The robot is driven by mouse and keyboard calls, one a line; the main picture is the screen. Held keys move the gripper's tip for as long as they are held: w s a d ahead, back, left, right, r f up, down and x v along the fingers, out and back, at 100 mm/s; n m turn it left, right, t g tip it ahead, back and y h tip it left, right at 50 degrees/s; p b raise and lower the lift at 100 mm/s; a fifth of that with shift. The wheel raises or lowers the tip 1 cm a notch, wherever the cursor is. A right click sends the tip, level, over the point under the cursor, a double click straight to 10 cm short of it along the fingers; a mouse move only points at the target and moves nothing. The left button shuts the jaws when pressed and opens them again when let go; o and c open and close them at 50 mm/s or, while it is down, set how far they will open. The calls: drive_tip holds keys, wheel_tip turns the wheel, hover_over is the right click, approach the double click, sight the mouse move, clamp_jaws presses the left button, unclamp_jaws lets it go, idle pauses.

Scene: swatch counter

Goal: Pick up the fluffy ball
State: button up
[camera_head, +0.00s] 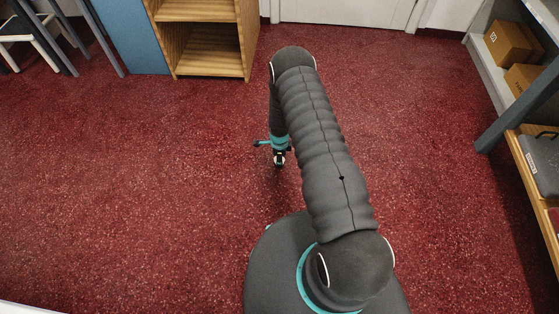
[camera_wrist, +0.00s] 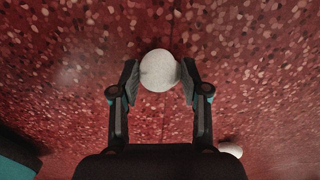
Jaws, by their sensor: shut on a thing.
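A pale, round ball (camera_wrist: 158,70) sits between the two fingertips of my gripper (camera_wrist: 158,82) in the wrist view. The fingers press on its left and right sides, so my gripper is shut on it. Its surface looks whitish and slightly mottled. In the head view my gripper (camera_head: 279,158) points down over the red floor, left of my arm; the ball is hard to make out there. A second pale round thing (camera_wrist: 231,149) shows at the lower right of the wrist view, partly hidden behind my gripper.
A wooden open cabinet (camera_head: 210,65) stands at the back left beside a blue panel (camera_head: 134,35). Shelving with cardboard boxes (camera_head: 508,42) lines the right side. A chair (camera_head: 30,38) is at the far left.

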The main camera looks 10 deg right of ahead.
drive_tip(key=shift+r, duration=0.45)
wheel_tip(320, 180, up, 4)
drive_tip(key=shift+w+f, duration=0.1)
drive_tip(key=shift+f, duration=0.1)
drive_tip(key=s+d+r, duration=0.6)
drive_tip(key=d, duration=0.3)
drive_tip(key=shift+s+d+r+n, duration=0.25)
drive_tip(key=shift+s+d+n, duration=0.05)
drive_tip(key=shift+s+d, duration=0.05)
